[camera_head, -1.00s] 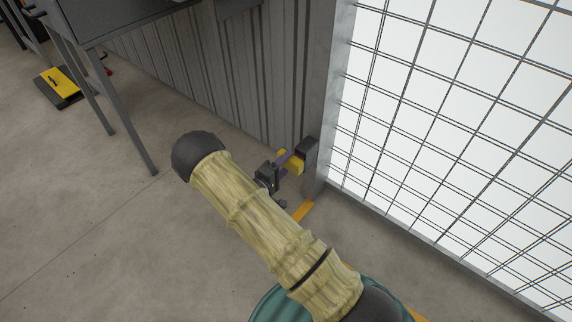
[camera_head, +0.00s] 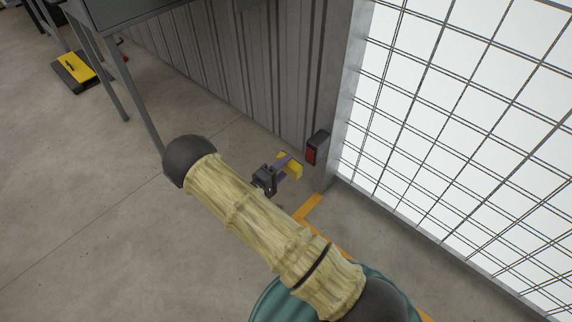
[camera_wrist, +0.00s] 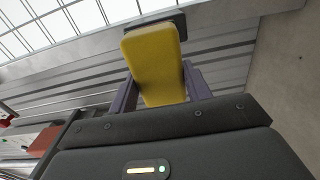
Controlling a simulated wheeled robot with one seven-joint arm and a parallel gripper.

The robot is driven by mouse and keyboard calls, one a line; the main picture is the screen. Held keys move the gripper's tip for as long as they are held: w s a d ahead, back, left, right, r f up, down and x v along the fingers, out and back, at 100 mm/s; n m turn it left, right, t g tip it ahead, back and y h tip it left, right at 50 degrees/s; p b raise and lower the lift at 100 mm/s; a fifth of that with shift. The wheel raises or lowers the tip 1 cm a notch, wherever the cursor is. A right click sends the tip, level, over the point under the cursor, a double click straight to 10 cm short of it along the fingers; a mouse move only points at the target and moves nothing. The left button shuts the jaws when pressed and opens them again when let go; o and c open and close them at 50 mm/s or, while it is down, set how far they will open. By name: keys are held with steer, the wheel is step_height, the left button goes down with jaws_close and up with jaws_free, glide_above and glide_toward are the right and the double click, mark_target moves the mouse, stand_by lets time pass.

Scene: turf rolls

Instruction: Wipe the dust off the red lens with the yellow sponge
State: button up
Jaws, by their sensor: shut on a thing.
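My gripper (camera_head: 280,165) is shut on the yellow sponge (camera_head: 290,166), with a purple finger on each side of it in the wrist view (camera_wrist: 155,62). The red lens (camera_head: 311,155) is on the front of a dark housing (camera_head: 319,142) mounted low on the post beside the mesh. The sponge is apart from the lens, a little to its left in the head view. In the wrist view the dark housing (camera_wrist: 172,18) shows behind the sponge's far end, and the lens face is hidden there. I cannot make out dust on the lens.
A corrugated grey wall (camera_head: 235,75) stands behind the gripper, with a bright wire mesh panel (camera_head: 450,130) to the right. A grey table (camera_head: 120,15) and a yellow-and-black case (camera_head: 75,70) are at upper left.

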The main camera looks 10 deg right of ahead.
steer(key=shift+a, duration=0.1)
steer(key=shift+v, duration=1.45)
steer(key=w+d+r+n+t+y+p, duration=0.1)
steer(key=d+r+n+t+y+p, duration=0.1)
steer(key=r+p, duration=0.4)
steer(key=w+d+r+n+t+y+p, duration=0.1)
steer(key=r+y+p, duration=0.3)
steer(key=r, duration=0.6)
steer(key=w+d+r+n+t+y+p, duration=0.1)
steer(key=d+r+n+t+y+p, duration=0.2)
steer(key=r+p, duration=0.5)
steer(key=shift+w+r+n+t+p, duration=0.2)
steer(key=shift+r+n+t+p, duration=0.15)
steer(key=shift+r+n, duration=0.25)
steer(key=shift+a, duration=0.1)
